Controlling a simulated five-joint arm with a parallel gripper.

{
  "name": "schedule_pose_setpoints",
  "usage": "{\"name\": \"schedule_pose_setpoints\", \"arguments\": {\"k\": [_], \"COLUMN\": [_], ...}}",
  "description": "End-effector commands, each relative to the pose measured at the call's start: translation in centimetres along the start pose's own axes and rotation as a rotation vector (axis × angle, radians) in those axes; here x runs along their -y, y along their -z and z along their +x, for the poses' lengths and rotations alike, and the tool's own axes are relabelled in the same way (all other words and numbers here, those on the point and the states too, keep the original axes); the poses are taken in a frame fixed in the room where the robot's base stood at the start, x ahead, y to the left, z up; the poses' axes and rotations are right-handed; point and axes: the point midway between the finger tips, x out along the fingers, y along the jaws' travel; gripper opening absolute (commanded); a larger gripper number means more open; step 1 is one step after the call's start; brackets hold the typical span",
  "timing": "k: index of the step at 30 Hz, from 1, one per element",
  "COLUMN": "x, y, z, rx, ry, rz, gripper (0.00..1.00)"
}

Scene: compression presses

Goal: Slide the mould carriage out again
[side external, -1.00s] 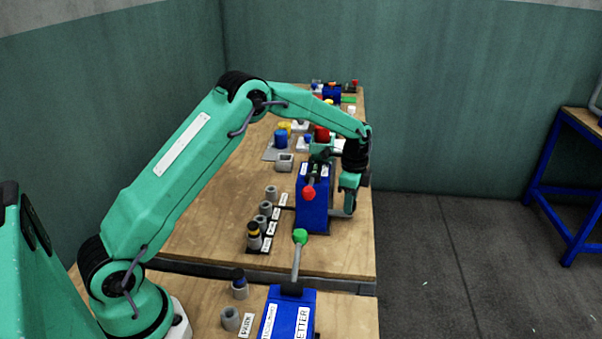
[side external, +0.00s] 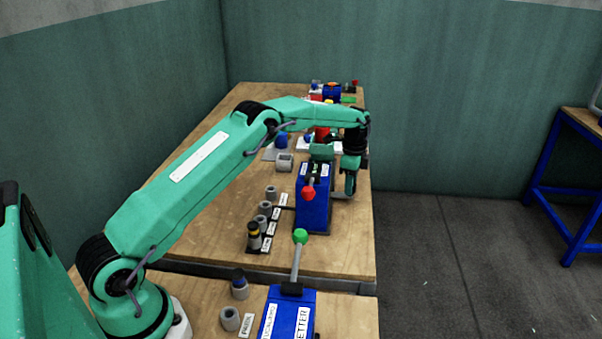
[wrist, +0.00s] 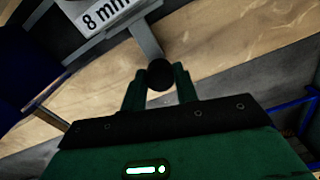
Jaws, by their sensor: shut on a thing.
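My gripper (side external: 350,185) is at the right side of the blue press with the red-knobbed lever (side external: 308,192). In the wrist view, my gripper's fingers (wrist: 160,86) are shut around a dark round knob (wrist: 160,73). The knob sits at the end of a grey bar (wrist: 146,42). The bar runs toward a plate with a white "8 mm" label (wrist: 107,13). I take the bar and knob as the mould carriage's handle. The inside of the blue press (side external: 312,208) is hidden, so I cannot tell how far in the carriage sits.
A second blue press (side external: 288,315) with a green-knobbed lever (side external: 300,237) stands in front. Several grey cylinders stand in a labelled row (side external: 265,222) left of the first press. More fixtures crowd the table's far end. The wooden table's right edge (side external: 372,235) is close by.

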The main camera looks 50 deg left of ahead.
Motion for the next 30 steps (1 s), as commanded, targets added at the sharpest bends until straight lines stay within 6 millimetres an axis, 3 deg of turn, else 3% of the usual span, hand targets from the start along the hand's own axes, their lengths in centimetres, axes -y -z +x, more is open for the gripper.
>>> {"name": "schedule_pose_setpoints", "arguments": {"k": [15, 29, 30], "x": [2.8, 3.2, 3.2], "y": [-0.2, -0.4, -0.4], "z": [-0.1, -0.2, -0.2], "rx": [-0.004, -0.004, -0.004], "ry": [0.011, 0.011, 0.011], "rz": [0.007, 0.009, 0.009], "gripper": [0.0, 0.0, 0.32]}}
